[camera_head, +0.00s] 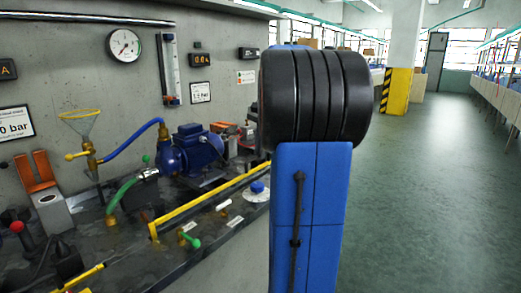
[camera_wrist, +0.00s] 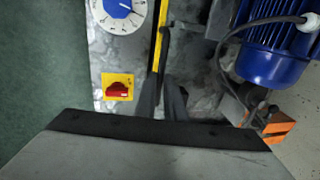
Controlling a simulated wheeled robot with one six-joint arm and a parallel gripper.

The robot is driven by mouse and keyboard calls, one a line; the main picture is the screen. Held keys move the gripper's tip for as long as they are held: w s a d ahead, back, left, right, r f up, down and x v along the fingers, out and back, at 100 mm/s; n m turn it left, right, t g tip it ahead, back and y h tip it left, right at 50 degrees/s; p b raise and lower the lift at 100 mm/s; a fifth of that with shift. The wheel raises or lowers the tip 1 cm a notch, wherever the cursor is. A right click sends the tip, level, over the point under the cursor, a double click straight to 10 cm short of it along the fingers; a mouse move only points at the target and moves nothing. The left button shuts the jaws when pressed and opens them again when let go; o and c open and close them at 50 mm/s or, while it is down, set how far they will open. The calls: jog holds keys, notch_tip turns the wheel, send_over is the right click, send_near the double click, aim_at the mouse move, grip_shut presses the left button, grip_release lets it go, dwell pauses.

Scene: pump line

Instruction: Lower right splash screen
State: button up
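The right splash screen shows as a yellow bar (camera_head: 205,200) along the front of the bench in the head view, with a short yellow post at its left end. Any clear panel under it is hard to make out. In the wrist view the yellow bar (camera_wrist: 159,38) runs down from the top edge to the fingertips. My gripper (camera_wrist: 162,90) shows there as two dark fingers with a narrow gap between them. The bar's near end is close to the left finger; I cannot tell whether they touch. In the head view my arm hides the gripper.
A blue motor pump (camera_head: 198,150) stands behind the bar. A green-handled valve (camera_head: 190,241) and a blue knob (camera_head: 257,187) sit in front. A red switch on a yellow plate (camera_wrist: 118,87) and a blue dial (camera_wrist: 122,10) are left of my fingers. Floor at right is free.

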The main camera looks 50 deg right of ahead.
grip_shut()
jog(key=shift+f, duration=0.15)
jog(key=shift+f, duration=2.05)
jog(key=o, duration=0.6)
grip_release()
jog(key=shift+f, duration=0.1)
jog(key=s+r, duration=0.1)
jog(key=r, duration=0.4)
jog(key=s+r, duration=0.1)
jog(key=r, duration=0.5)
jog(key=s+r, duration=0.1)
jog(key=r, duration=0.5)
jog(key=shift+s+d+r, duration=0.1)
jog(key=shift+s+d, duration=0.1)
